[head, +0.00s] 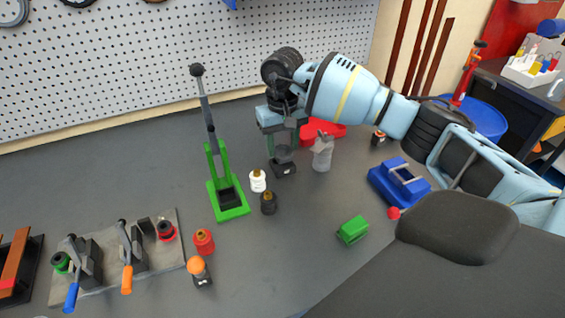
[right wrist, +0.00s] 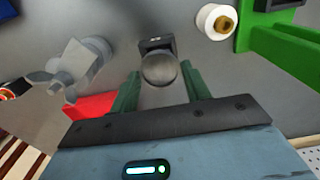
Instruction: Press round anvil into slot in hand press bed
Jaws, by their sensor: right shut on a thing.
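The round anvil (head: 284,168) is a grey round-ended piece on a dark block with a small white label. My right gripper (head: 284,150) points down and is shut on it. In the right wrist view the anvil (right wrist: 159,70) sits between the two green fingers of the gripper (right wrist: 161,82). I cannot tell whether its block touches the table. The green hand press (head: 228,190) stands to the left, its lever up. A black bed (head: 230,198) lies in its base; the slot is too small to make out. My left gripper is not in view.
A grey winged piece (head: 322,153) and a red object (head: 326,128) are close on the right. A blue fixture (head: 400,183) and green block (head: 353,230) lie further right.

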